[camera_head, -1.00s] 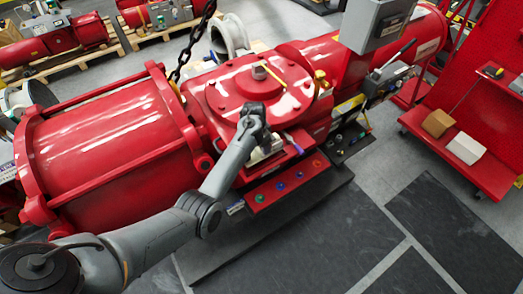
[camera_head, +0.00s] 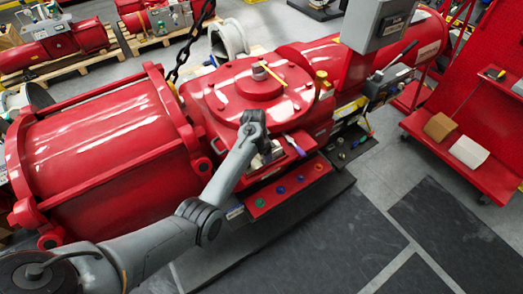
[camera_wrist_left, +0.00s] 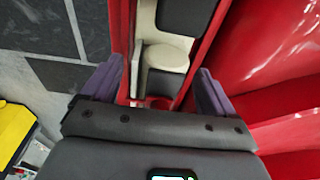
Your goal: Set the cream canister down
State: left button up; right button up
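A cream canister (camera_wrist_left: 166,57) with a round, flat top shows between my left fingers in the left wrist view. In the head view my left gripper (camera_head: 264,154) is low at the front side of the big red valve actuator (camera_head: 245,85), above a small red ledge. Only a little pale surface shows near it there. My right gripper is in neither view.
A red panel with coloured knobs (camera_head: 290,188) lies just below the gripper. A grey box (camera_head: 375,24) and hanging chain (camera_head: 192,45) rise above the actuator. A red cart (camera_head: 475,165) at right carries a tan block and a white block. Dark floor mats (camera_head: 450,225) are clear.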

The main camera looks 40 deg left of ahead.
aim_at(258, 160)
pick_arm(q)
notch_tip(258, 160, up, 12)
jog(key=s+b, duration=0.1)
jog(key=b, duration=0.1)
jog(key=shift+s+a, duration=0.3)
jog(key=shift+s, duration=0.1)
jog(key=shift+r, duration=0.1)
dwell(0.5)
